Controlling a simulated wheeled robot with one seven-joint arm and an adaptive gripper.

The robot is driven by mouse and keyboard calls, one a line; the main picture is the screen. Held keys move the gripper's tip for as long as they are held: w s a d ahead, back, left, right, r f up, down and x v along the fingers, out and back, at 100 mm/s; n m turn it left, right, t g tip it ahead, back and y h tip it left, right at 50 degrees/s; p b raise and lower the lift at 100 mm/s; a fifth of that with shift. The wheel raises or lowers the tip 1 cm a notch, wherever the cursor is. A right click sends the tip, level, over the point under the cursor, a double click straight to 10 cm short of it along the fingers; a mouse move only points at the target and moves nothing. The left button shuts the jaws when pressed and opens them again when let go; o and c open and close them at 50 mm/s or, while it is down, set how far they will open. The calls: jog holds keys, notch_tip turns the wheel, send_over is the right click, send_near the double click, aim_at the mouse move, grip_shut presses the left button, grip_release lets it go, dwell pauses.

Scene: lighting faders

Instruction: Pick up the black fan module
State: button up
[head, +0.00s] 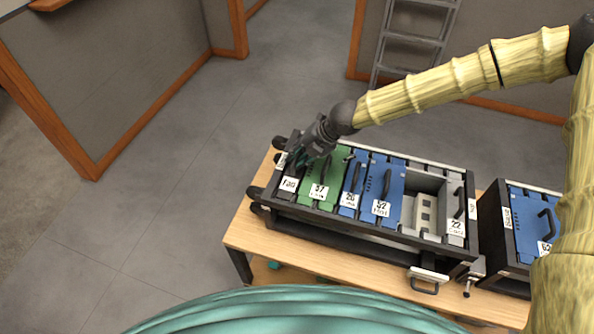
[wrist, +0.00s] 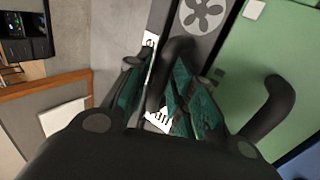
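The black fan module (head: 289,185) is the narrow black unit at the left end of the rack, with a white "Fan" label. In the wrist view the fan module (wrist: 203,14) shows a grey fan symbol and a dark curved handle (wrist: 178,50). My gripper (head: 301,160) is over the module's upper part in the head view. In the wrist view my gripper (wrist: 157,76) has its two teal fingers apart, one on either side of the handle. Contact with the handle cannot be made out. The fingers and gripper body hide part of the module and its label.
A green module (head: 320,178) with its own handle stands right beside the fan module. Blue modules (head: 381,190) and an open bay (head: 424,208) follow to the right in the rack. A second rack (head: 530,225) stands further right on the wooden table (head: 240,232).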

jog(key=shift+a+f, duration=0.1)
jog(key=shift+f, duration=0.1)
jog(key=shift+c, duration=0.2)
grip_shut()
jog(key=shift+w+r, duration=0.1)
jog(key=shift+r, duration=0.1)
